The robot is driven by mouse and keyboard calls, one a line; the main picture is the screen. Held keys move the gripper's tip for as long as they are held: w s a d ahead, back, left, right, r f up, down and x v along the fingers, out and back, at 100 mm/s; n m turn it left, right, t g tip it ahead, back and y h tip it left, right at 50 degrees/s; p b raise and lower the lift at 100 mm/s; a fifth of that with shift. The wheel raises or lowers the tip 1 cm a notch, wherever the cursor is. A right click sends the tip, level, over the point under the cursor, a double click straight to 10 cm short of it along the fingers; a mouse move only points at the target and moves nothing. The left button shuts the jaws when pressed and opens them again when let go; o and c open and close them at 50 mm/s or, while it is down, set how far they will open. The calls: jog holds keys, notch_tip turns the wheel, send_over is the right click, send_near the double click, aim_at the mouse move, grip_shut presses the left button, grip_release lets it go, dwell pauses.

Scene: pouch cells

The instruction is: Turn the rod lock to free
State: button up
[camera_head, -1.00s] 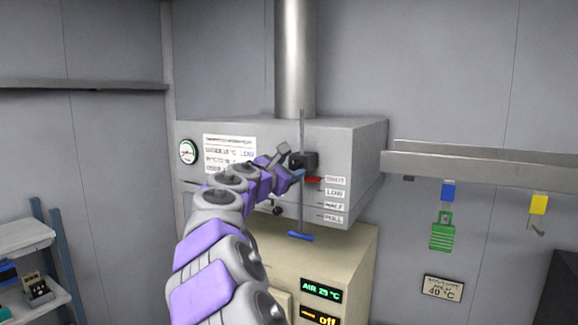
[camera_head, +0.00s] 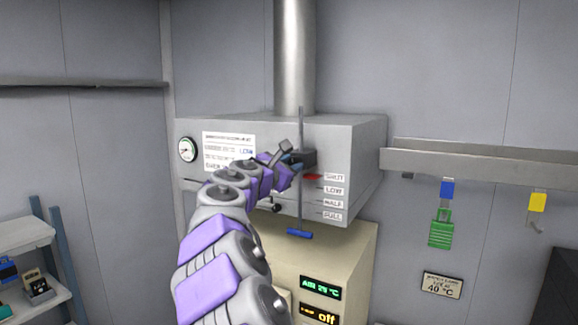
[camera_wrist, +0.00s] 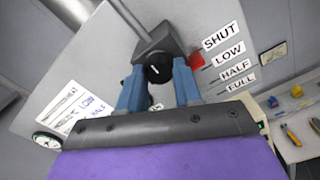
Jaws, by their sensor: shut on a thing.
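The rod lock is a dark block with a round black knob (camera_wrist: 159,69) bearing a white mark, on the front of the grey hood (camera_head: 345,150). My gripper (camera_wrist: 157,74) has its two blue fingers on either side of the knob and is shut on it. In the head view my gripper (camera_head: 294,163) is at the lock block (camera_head: 308,159), partly covering it. A thin upright rod (camera_head: 301,125) passes through the block and ends in a blue handle (camera_head: 299,233) below. A red pointer (camera_head: 313,177) is beside the SHUT label (camera_head: 334,177).
LOW, HALF and FULL labels stand below SHUT. A gauge (camera_head: 187,149) and a notice (camera_head: 229,150) are on the hood's left. A cream cabinet (camera_head: 345,265) with lit displays is below. A wall rail (camera_head: 470,160) with hanging tags is at right, shelves (camera_head: 25,235) at left.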

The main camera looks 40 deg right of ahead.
jog(key=shift+m, duration=0.3)
jog(key=m+b, duration=0.3)
jog(key=shift+f+m, duration=0.1)
jog(key=shift+m, duration=0.2)
jog(key=m+b, duration=0.3)
jog(key=m, duration=0.1)
jog(key=shift+d+f+m+b, duration=0.1)
jog(key=shift+m+b, duration=1.4)
jog(key=shift+m, duration=0.9)
jog(key=shift+d+f+m+b, duration=0.1)
jog(key=shift+m+b, duration=1.4)
jog(key=shift+m, duration=0.9)
jog(key=o, duration=1)
jog(key=shift+w+a+r, duration=0.1)
jog(key=shift+w+a, duration=0.05)
jog(key=shift+o, duration=0.2)
jog(key=shift+r, duration=0.1)
